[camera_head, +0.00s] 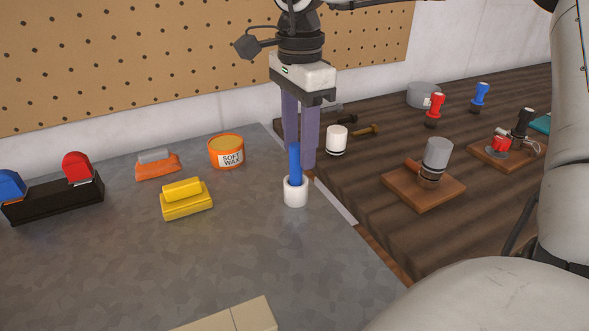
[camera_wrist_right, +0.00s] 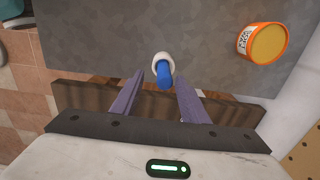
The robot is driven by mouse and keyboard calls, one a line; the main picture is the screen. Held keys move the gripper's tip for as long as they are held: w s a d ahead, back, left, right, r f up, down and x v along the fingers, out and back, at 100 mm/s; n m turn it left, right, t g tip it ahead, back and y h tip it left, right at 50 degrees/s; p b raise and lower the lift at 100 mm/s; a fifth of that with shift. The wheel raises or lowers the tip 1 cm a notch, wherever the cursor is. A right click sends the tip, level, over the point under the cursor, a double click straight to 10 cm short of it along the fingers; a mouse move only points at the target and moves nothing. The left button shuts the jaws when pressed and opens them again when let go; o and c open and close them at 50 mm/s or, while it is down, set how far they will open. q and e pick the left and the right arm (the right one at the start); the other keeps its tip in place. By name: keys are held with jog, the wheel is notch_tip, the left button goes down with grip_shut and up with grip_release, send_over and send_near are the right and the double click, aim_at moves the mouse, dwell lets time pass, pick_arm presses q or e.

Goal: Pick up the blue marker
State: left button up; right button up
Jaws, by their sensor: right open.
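The blue marker (camera_head: 295,163) stands upright in a small white cup (camera_head: 295,194) on the grey worktop, near its right edge. My right gripper (camera_head: 305,160) is just behind the marker, fingers pointing down and apart. In the right wrist view the marker (camera_wrist_right: 164,74) and the white cup (camera_wrist_right: 157,58) are ahead of the open fingers (camera_wrist_right: 160,88), roughly centred between them. Nothing is held. My left gripper is not in view.
An orange soft wax tin (camera_head: 226,152), a yellow block (camera_head: 186,199) and an orange-and-grey tool (camera_head: 157,165) are left on the grey worktop (camera_head: 120,265). A white cylinder (camera_head: 337,139) stands right of the gripper on the dark wooden surface. A pegboard (camera_head: 120,60) is behind.

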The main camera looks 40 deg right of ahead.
aim_at(295, 165)
jog(key=f, duration=0.5)
jog(key=shift+w+a+f, duration=0.1)
jog(key=shift+w, duration=0.3)
jog(key=shift+c, duration=0.4)
grip_shut()
